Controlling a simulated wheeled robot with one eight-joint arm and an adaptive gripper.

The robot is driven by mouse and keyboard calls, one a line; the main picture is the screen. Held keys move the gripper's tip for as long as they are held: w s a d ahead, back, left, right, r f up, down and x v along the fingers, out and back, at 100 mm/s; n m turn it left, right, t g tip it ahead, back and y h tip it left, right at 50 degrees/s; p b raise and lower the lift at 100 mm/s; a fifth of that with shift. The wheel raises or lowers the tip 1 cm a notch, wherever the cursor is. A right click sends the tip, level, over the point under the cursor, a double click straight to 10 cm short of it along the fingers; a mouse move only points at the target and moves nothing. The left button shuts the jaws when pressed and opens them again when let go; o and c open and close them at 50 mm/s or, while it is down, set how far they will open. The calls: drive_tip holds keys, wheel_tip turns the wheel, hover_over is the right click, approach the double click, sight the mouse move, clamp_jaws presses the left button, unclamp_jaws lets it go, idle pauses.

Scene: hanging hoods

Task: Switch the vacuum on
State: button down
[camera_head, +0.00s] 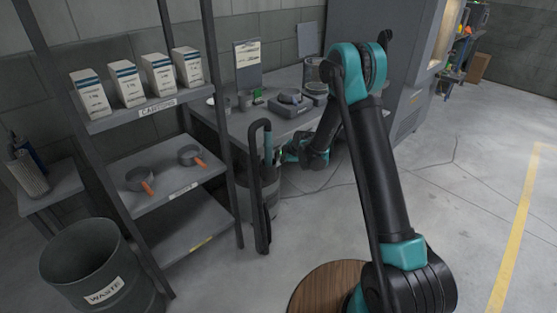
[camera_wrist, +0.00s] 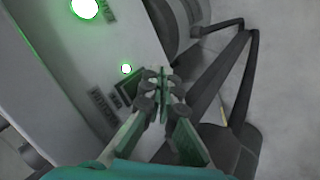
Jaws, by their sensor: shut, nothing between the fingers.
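In the wrist view, a pale grey housing (camera_wrist: 60,95) fills the left side. A dark, green-edged square (camera_wrist: 130,86) lies beside the small light. My gripper (camera_wrist: 163,80) is shut and empty, its tips over or beside this square; contact cannot be told. In the head view, my arm bends down in front of the table, with its wrist (camera_head: 315,157) low beside a dark upright handle (camera_head: 264,185); the fingertips are hidden there.
A shelf unit (camera_head: 165,185) with several boxes and two pans stands left, a waste bin (camera_head: 95,260) before it. A grey table (camera_head: 235,125) with small devices stands behind my wrist. The floor (camera_head: 460,190) at right is clear.

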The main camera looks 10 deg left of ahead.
drive_tip(key=shift+s+d, duration=0.2)
drive_tip(key=shift+d, duration=0.1)
drive_tip(key=s+d, duration=0.3)
drive_tip(key=d, duration=0.1)
drive_tip(key=shift+r, duration=0.35)
idle(0.4)
